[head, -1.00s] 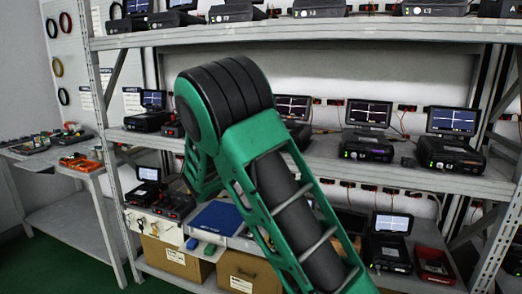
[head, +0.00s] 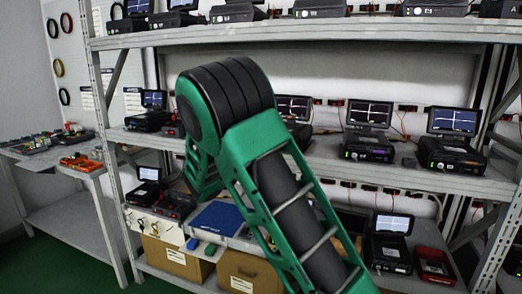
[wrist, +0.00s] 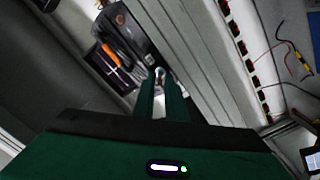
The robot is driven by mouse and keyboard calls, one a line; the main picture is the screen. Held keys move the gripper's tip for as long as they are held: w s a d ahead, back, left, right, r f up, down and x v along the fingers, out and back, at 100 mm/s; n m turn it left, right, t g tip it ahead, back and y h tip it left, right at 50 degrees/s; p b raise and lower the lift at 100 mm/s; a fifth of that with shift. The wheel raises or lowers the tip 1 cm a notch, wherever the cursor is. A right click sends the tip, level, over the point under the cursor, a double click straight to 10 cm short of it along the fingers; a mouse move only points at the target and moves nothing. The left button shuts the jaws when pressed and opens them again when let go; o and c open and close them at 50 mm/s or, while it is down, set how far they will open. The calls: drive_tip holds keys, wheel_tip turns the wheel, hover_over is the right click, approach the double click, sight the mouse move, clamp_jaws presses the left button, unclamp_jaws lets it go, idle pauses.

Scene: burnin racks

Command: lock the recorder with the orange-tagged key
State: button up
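In the wrist view my gripper (wrist: 160,98) has its two green fingers close together, with a small silvery piece (wrist: 159,76) between the tips that looks like the key. Its tag is not clearly seen. Beyond the fingertips is a black recorder (wrist: 137,36) with a dark screen (wrist: 118,72). An orange piece (wrist: 108,53) shows in front of or on that screen; I cannot tell which. The fingertips look close to the recorder, but contact cannot be made out. In the head view my green arm hides the gripper and the key.
Several similar recorders stand along the middle shelf (head: 400,170), including one at right (head: 450,155) and one at left (head: 147,121). Cables and red sockets run along the back. A blue flat case (head: 215,218) and cardboard boxes (head: 175,260) are below. A side bench (head: 50,155) stands at left.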

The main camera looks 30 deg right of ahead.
drive_tip(key=v, duration=1)
drive_tip(key=shift+a, duration=0.35)
drive_tip(key=shift+s+d+f, duration=0.1)
drive_tip(key=s+d+f+m+g+y, duration=0.35)
drive_tip(key=s+d+f, duration=0.3)
drive_tip(key=s, duration=0.25)
drive_tip(key=s+d+f+m+g+y, duration=0.25)
drive_tip(key=s+d+f+g, duration=0.25)
drive_tip(key=s+d, duration=0.3)
drive_tip(key=s+a+f+g+y, duration=0.1)
drive_tip(key=s+a+y, duration=0.3)
drive_tip(key=s, duration=0.8)
drive_tip(key=s+a+f+n+g+y, duration=0.1)
drive_tip(key=s+a+y, duration=0.3)
drive_tip(key=s+a, duration=0.5)
drive_tip(key=s, duration=0.3)
drive_tip(key=shift+s+a+y, duration=0.15)
drive_tip(key=shift+s+y, duration=0.1)
drive_tip(key=shift+y, duration=0.15)
drive_tip(key=shift+f, duration=0.15)
